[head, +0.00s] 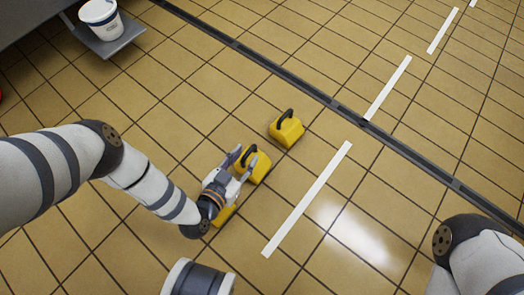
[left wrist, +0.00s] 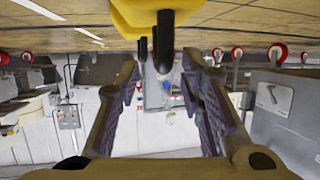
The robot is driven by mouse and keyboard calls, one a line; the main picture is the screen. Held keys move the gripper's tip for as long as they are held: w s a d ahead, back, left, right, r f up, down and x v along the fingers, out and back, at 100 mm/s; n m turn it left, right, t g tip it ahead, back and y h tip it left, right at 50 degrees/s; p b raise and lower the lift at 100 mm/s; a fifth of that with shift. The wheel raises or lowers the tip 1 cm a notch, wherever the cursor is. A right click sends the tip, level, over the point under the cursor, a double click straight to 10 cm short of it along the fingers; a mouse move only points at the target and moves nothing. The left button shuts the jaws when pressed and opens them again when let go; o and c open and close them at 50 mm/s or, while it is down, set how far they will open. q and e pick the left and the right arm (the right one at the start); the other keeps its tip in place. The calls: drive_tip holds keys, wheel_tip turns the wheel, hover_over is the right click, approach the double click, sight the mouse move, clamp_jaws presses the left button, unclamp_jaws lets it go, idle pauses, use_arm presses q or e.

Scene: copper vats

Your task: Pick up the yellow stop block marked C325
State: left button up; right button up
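Three yellow blocks with black handles are on the tiled floor in the head view: a far block (head: 286,132), a middle block (head: 261,168) and a near block (head: 222,216) partly hidden by my left gripper. No marking is legible, so I cannot tell which is C325. My left gripper (head: 243,162) is open, with its fingers at the middle block. In the left wrist view, a yellow block (left wrist: 125,18) with a black handle (left wrist: 164,42) shows at the top, the handle in line with the gap between the spread fingers. My right gripper is out of view.
A white bucket (head: 101,17) stands on a grey platform (head: 113,42) at the upper left. A dark floor channel (head: 300,83) runs diagonally past the blocks. A white floor stripe (head: 308,198) lies right of them. The tiles around are clear.

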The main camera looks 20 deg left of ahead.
sight(252, 149)
use_arm(q)
drive_tip(key=b+x, duration=0.3)
drive_tip(key=x, duration=0.2)
drive_tip(key=shift+w+d+f, duration=0.1)
drive_tip(key=shift+w+f, duration=0.05)
drive_tip(key=shift+w, duration=0.15)
drive_tip(key=shift+w+d+f, duration=0.1)
drive_tip(key=shift+w, duration=0.35)
clamp_jaws()
